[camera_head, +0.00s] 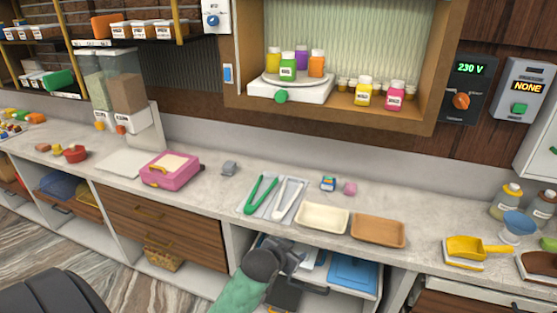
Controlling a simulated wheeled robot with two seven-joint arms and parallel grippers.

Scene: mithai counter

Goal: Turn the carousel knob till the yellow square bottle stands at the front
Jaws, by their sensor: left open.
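The carousel (300,80), a pale round turntable on a white base, stands in the wooden wall cabinet. The green knob (281,96) is on its base's front. A green bottle (288,66) stands at the carousel's front. The yellow bottle (273,60) is at its left, an orange bottle (317,64) at its right and a purple bottle (302,57) at the back, partly hidden. My left gripper (293,258) is open, low in front of the counter edge, well below the carousel and apart from the knob. My right gripper is not in view.
Another yellow bottle (363,93) and a pink bottle (395,97) stand beside the carousel on the cabinet floor (345,108). Green tongs (261,194), white tongs (288,198) and two trays (322,218) lie on the counter near my gripper.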

